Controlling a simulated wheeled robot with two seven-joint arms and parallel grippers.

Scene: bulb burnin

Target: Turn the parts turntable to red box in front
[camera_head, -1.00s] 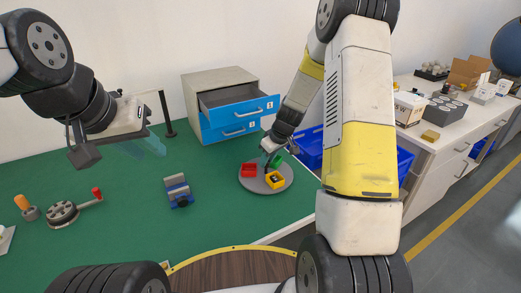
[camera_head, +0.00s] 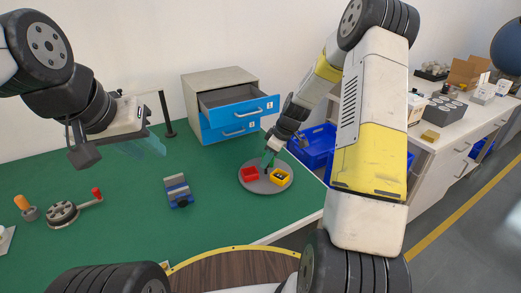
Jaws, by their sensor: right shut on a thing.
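The parts turntable (camera_head: 265,188) is a round grey disc on the green table top. A red box (camera_head: 250,175) sits at its left, slightly toward the front. A yellow box (camera_head: 281,177) with dark contents sits at its right. A green box seen earlier is now hidden or nearly hidden behind my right gripper. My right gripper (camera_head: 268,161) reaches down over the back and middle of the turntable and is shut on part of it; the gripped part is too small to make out. My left gripper (camera_head: 148,146) hangs over the left of the table, away from the turntable; its jaw gap is unclear.
A drawer cabinet (camera_head: 225,80) with blue fronts stands behind the turntable, its upper drawer pulled out. A blue-and-grey fixture (camera_head: 178,190) and a round device with a red-knobbed lever (camera_head: 65,213) are on the left. Blue bins (camera_head: 316,146) stand right of the table.

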